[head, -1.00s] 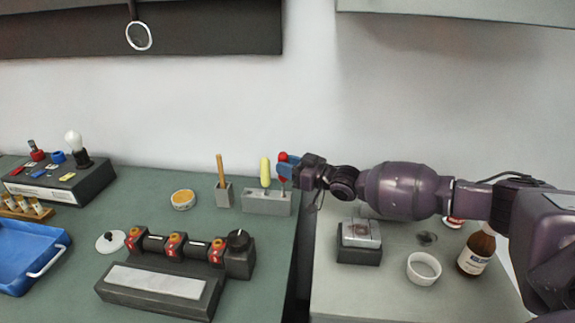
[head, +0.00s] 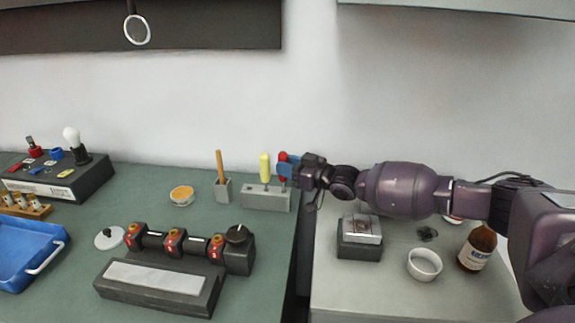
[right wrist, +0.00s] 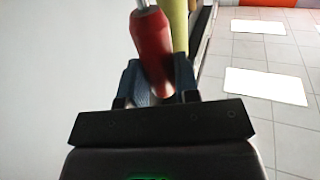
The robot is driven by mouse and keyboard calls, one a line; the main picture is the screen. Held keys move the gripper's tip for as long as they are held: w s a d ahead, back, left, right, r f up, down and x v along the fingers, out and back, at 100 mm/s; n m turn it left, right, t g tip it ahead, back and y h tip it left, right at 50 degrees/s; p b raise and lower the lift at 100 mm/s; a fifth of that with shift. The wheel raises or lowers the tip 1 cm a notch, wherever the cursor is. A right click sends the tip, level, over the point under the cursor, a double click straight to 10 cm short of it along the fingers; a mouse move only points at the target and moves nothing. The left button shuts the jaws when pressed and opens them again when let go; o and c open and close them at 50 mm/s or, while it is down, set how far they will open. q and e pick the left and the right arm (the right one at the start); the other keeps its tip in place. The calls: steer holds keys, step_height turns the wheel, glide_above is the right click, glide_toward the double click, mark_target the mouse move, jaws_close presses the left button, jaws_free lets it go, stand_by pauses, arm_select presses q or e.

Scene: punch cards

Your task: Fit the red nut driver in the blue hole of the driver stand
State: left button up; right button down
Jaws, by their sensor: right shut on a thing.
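The red nut driver (head: 283,156) is upright in my right gripper (head: 287,169), above the right end of the grey driver stand (head: 265,200). The gripper's blue fingers are shut on its red handle. In the right wrist view the red handle (right wrist: 151,42) sits between the fingers (right wrist: 158,80), with a bit of metal shaft at the top edge. A yellow-handled driver (head: 265,167) stands in the same stand, just left of the red one. The blue hole is not discernible, and I cannot tell whether the red driver's tip is in the stand. My left gripper is out of view.
A small grey holder (head: 223,191) with an orange-handled tool stands left of the stand. A round yellow-topped tin (head: 182,195) is further left. A dark fixture (head: 160,290) lies in front. A gap separates this green bench from the right-hand table, with a brown bottle (head: 478,248).

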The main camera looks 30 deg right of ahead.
steer(key=shift+f, duration=0.35)
steer(key=shift+c, duration=1.4)
jaws_free()
steer(key=shift+r, duration=0.1)
steer(key=shift+r+p, duration=0.7)
steer(key=shift+r, duration=0.5)
steer(key=shift+r+p, duration=1.3)
steer(key=shift+r, duration=0.5)
